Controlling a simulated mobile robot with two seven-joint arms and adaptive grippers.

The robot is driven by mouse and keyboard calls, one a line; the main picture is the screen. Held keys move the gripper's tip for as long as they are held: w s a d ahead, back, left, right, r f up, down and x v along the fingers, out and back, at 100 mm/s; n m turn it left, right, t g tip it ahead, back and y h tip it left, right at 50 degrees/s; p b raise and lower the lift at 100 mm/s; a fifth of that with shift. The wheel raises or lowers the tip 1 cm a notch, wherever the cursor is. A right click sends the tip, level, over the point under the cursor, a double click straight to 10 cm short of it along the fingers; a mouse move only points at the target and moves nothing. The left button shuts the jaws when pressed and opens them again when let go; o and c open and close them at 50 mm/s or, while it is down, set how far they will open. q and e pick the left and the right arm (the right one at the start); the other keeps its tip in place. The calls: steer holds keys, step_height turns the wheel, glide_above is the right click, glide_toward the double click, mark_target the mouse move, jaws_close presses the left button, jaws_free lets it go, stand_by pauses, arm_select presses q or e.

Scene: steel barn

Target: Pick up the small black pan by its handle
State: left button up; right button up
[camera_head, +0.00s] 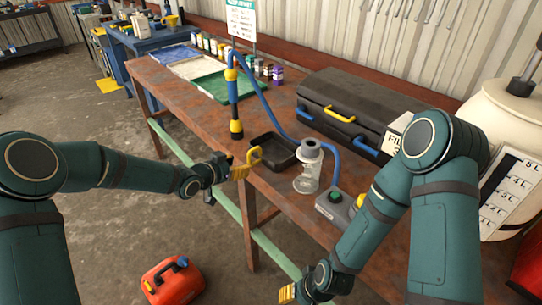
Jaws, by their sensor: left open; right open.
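The small black pan (275,149) is a shallow square tray on the rusty brown workbench, near its front edge. My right gripper (288,293) is open and empty, low at the bottom of the view, in front of the bench and away from the pan.
A black toolbox (352,105) lies at the back. A red can (172,283) is on the floor.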

mark_target(248, 160)
arm_select(q)
steer(key=b+x, duration=0.1)
steer(key=x, duration=0.5)
steer(key=shift+w+d, duration=0.1)
steer(key=shift+w, duration=0.2)
steer(key=shift+r, duration=0.1)
jaws_close()
